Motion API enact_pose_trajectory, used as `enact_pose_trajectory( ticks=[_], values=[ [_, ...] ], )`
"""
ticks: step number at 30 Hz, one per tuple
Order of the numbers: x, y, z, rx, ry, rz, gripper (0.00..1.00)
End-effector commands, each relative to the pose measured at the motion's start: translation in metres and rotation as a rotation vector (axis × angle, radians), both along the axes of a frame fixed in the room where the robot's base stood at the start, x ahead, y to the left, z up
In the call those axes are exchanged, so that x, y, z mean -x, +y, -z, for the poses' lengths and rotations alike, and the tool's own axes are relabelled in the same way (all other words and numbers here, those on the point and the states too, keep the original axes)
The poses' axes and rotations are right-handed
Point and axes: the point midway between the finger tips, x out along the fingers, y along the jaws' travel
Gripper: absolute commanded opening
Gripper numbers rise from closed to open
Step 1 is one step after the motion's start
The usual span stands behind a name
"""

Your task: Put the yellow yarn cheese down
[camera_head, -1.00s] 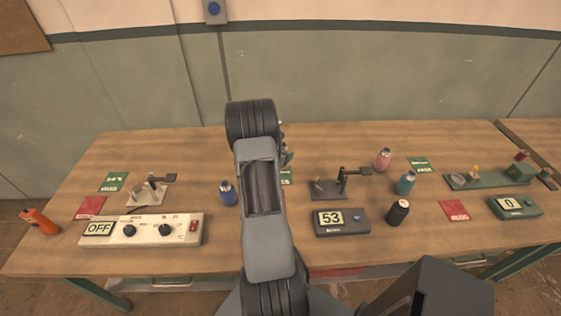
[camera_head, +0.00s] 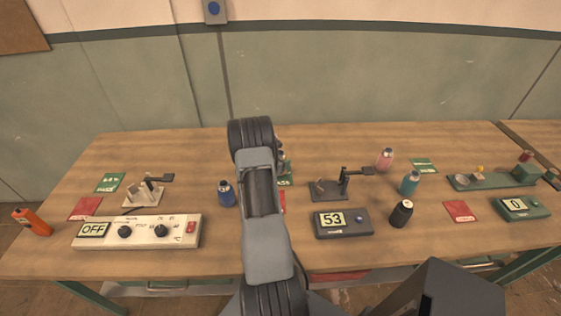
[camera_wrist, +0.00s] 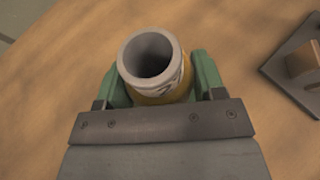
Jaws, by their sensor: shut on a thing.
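The yellow yarn cheese (camera_wrist: 162,92), yellow yarn wound on a pale hollow tube, sits between the green fingers of my gripper (camera_wrist: 164,86) in the wrist view. The gripper is shut on it. The tube's open end faces the camera. Wooden tabletop shows around it; I cannot tell whether its base touches the table. In the head view my arm hides the cheese and most of the gripper.
A blue cheese (camera_head: 226,193) stands left of my arm. Right of it are a grey stand (camera_head: 328,190), a box reading 53 (camera_head: 343,223), and black (camera_head: 401,213), teal (camera_head: 410,183) and pink (camera_head: 384,159) cheeses. An orange one (camera_head: 32,222) is far left.

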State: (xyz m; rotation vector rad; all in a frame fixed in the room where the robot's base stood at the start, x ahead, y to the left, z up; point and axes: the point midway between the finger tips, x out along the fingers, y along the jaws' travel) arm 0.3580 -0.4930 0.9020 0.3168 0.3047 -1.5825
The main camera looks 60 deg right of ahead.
Motion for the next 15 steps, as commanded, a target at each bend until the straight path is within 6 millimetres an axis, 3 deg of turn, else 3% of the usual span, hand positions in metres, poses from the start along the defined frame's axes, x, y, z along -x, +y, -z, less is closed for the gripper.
enact_pose_trajectory(
  ticks=[7, 8, 15],
  values=[
    [0.0001, 0.0001, 0.0044, 0.0, 0.0, 0.0, 0.33],
    [0.0001, 0.0002, 0.0035, -0.001, 0.001, 0.0, 0.65],
    [0.0001, 0.0002, 0.0028, -0.001, 0.001, 0.0, 0.88]
  ],
)
